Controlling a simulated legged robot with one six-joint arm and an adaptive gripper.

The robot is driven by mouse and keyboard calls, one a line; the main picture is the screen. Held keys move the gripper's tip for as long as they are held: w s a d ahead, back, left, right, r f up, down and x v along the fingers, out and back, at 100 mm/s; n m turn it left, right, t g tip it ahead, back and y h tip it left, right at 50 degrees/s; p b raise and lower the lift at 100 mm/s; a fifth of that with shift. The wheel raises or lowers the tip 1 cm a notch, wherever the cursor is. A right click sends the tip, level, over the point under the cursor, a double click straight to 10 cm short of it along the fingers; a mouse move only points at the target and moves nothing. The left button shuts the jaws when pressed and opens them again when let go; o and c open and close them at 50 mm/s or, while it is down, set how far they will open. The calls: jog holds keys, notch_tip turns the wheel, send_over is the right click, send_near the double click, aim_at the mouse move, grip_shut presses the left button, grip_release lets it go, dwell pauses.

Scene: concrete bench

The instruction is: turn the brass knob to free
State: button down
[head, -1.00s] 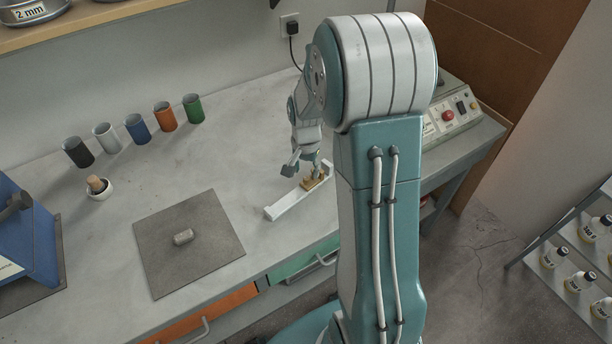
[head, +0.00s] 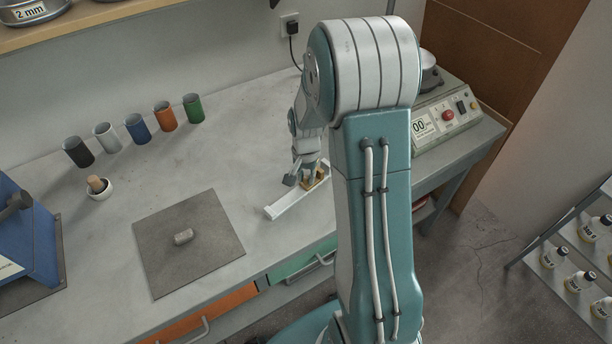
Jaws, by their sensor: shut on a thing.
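A white bar-shaped fixture (head: 285,207) lies on the bench in front of my arm. A brass block (head: 319,182) sits on its far part. My gripper (head: 307,179) points down at the brass block and is shut on the brass knob there. The knob itself is mostly hidden by the fingers, so its turned position cannot be read. My arm covers the right end of the fixture.
A grey mat (head: 165,262) with a small grey piece (head: 183,237) lies to the left. Several coloured cups (head: 137,129) and a mortar with a pestle (head: 99,189) stand further back. A control box (head: 446,118) with a red button is at the right. Bench between is clear.

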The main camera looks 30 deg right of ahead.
aim_at(306, 177)
jog(key=n, duration=0.4)
dwell(0.3)
jog(key=c, duration=0.6)
grip_release()
jog(key=shift+o, duration=0.2)
notch_tip(306, 177, up, 12)
jog(key=shift+f, duration=0.1)
